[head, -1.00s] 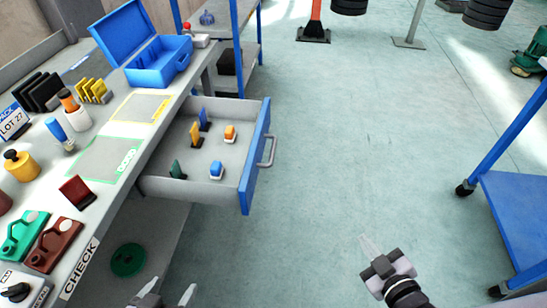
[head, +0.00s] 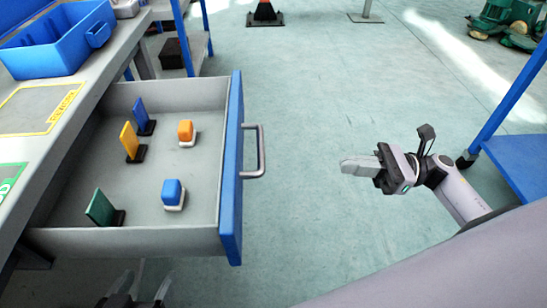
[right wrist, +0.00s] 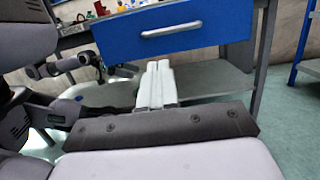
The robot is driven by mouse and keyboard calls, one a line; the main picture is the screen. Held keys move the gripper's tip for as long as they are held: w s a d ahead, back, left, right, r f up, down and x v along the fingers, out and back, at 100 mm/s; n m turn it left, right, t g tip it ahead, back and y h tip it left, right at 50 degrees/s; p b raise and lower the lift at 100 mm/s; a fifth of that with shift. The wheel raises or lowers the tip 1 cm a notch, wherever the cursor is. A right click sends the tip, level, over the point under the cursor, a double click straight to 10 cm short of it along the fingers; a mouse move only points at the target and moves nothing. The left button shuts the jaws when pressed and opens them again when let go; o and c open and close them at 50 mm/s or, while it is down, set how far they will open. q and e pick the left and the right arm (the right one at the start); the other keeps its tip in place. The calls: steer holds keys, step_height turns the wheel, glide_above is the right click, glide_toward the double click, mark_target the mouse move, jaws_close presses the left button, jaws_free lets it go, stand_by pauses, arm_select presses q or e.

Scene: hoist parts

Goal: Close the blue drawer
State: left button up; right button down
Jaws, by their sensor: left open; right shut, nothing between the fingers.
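The blue drawer (head: 231,170) is pulled out of the workbench, its blue front facing right with a grey bar handle (head: 255,152). In the right wrist view the blue front (right wrist: 183,30) and its handle (right wrist: 171,30) show above my fingers. Inside lie an orange block (head: 186,132), a blue block (head: 173,193) and upright green, yellow and blue plates. My right gripper (head: 345,166) is shut and empty, to the right of the handle and apart from it. My left gripper (head: 142,290) is open at the bottom edge, in front of the drawer's near side; it is partly cut off.
A blue bin (head: 62,42) stands on the bench top (head: 20,118) at the left. A blue-framed cart (head: 515,160) stands at the right.

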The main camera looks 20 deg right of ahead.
mark_target(128, 181)
arm_select(q)
steer(key=shift+s+a+r+p, duration=0.15)
steer(key=shift+a+p, duration=0.15)
steer(key=shift+p, duration=0.25)
arm_select(e)
steer(key=x, duration=1.4)
steer(key=shift+s, duration=0.15)
steer(key=shift+a+f, duration=0.1)
